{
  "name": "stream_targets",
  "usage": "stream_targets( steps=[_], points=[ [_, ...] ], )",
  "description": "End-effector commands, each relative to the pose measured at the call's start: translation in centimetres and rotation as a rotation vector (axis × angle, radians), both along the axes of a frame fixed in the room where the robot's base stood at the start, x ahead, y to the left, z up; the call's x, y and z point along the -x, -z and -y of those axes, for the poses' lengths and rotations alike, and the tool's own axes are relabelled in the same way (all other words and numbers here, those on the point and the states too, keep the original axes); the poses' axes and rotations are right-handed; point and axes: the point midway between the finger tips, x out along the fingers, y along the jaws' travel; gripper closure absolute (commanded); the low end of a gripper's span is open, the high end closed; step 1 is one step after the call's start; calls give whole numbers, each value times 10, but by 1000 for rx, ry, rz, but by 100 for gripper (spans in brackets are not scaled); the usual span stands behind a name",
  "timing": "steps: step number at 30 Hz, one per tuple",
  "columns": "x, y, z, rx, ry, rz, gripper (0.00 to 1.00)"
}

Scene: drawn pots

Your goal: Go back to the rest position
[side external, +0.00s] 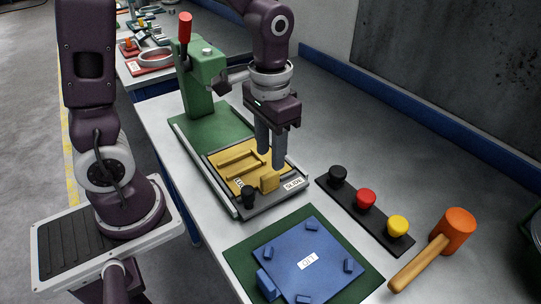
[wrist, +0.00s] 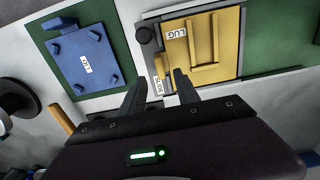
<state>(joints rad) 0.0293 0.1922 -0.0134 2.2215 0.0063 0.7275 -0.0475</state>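My gripper (side external: 271,159) hangs pointing down over the front end of a yellow ribbed plate (side external: 235,161). Its two fingers are apart with nothing seen between them, and they also show apart in the wrist view (wrist: 160,80). The yellow plate (wrist: 205,48) lies in a grey frame on a green base. An upright yellow lug (side external: 270,182) stands at the plate's front end, just below the fingertips in the side view. I cannot tell whether a finger touches it. A black knob (side external: 249,197) sits beside it on the frame, and shows in the wrist view too (wrist: 145,34).
A green press stand (side external: 205,85) with a red handle (side external: 185,27) rises behind the plate. A blue plate (side external: 307,262) lies on a green mat in front. A black strip with three coloured knobs (side external: 366,199) and an orange mallet (side external: 455,228) are to the right.

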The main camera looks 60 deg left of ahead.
Motion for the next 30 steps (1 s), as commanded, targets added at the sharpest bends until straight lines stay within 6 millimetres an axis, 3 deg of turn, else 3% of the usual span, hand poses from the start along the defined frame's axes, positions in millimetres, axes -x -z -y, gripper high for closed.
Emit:
stream_targets(
  steps=[6,9,11,15,18,23,30],
  points=[
    [0,-1,0,0,0,3,62],
    [8,-21,-2,1,-1,56,62],
    [21,-45,-4,2,-1,123,62],
    [67,-92,-8,3,0,297,62],
    [97,-107,-10,3,-1,398,62],
    [122,-114,-11,2,1,482,62],
    [124,-114,-11,2,1,491,62]
  ],
)
